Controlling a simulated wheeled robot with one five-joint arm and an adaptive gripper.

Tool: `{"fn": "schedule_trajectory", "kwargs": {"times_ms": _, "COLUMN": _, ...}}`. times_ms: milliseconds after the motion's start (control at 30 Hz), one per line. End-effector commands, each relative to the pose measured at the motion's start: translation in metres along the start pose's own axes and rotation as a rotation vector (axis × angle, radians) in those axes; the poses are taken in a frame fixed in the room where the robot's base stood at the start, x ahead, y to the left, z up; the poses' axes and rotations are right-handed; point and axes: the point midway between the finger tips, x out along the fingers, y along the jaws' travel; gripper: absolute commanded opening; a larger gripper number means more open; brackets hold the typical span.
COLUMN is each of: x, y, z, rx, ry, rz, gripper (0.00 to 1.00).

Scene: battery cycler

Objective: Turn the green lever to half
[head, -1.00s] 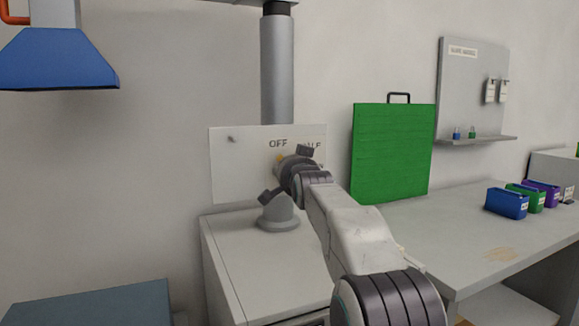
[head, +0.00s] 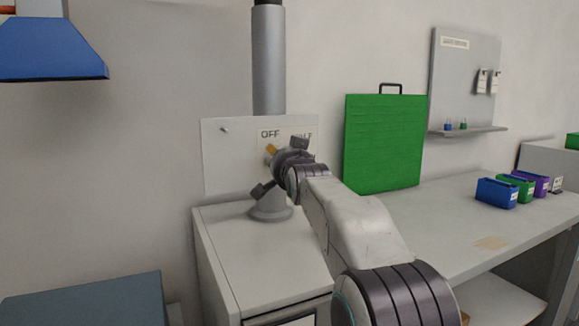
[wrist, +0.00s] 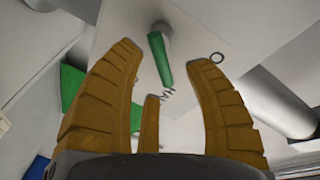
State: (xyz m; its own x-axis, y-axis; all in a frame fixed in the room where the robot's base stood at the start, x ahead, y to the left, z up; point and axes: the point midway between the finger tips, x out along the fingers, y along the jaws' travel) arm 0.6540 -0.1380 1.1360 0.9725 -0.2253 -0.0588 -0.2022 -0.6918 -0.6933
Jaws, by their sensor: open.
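The green lever (wrist: 158,59) shows in the wrist view, hanging from a grey round hub (wrist: 161,29) on a pale panel. My gripper (wrist: 164,56) is open, with its ochre fingers spread on either side of the lever in that picture. I cannot tell whether any finger touches it. In the head view, my gripper (head: 270,150) is in front of the white panel (head: 228,160), near the word OFF. A second label to the right is partly covered by my arm. The lever is hidden behind my gripper and wrist there.
A grey column (head: 268,65) rises behind the panel, above a white cabinet (head: 265,260). A green board (head: 384,145) leans at the wall on the workbench (head: 450,225). Small blue, green and purple bins (head: 496,193) stand right. A blue hood (head: 50,50) hangs upper left.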

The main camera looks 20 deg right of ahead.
Motion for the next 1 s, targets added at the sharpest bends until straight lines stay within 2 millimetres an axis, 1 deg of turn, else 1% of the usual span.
{"fn": "schedule_trajectory", "kwargs": {"times_ms": 33, "x": -0.009, "y": -0.001, "z": -0.001, "rx": 0.000, "ry": 0.001, "rz": -0.001, "gripper": 0.47}}
{"fn": "schedule_trajectory", "kwargs": {"times_ms": 300, "x": -0.052, "y": -0.001, "z": 0.000, "rx": 0.000, "ry": 0.001, "rz": -0.001, "gripper": 0.47}}
{"fn": "schedule_trajectory", "kwargs": {"times_ms": 500, "x": -0.076, "y": -0.001, "z": 0.000, "rx": 0.000, "ry": 0.000, "rz": -0.001, "gripper": 0.47}}
{"fn": "schedule_trajectory", "kwargs": {"times_ms": 600, "x": -0.085, "y": -0.001, "z": 0.000, "rx": 0.000, "ry": 0.000, "rz": -0.001, "gripper": 0.47}}
{"fn": "schedule_trajectory", "kwargs": {"times_ms": 733, "x": -0.091, "y": 0.000, "z": 0.000, "rx": 0.000, "ry": -0.001, "rz": -0.001, "gripper": 0.47}}
{"fn": "schedule_trajectory", "kwargs": {"times_ms": 1000, "x": -0.094, "y": 0.000, "z": 0.001, "rx": 0.000, "ry": -0.001, "rz": -0.001, "gripper": 0.47}}
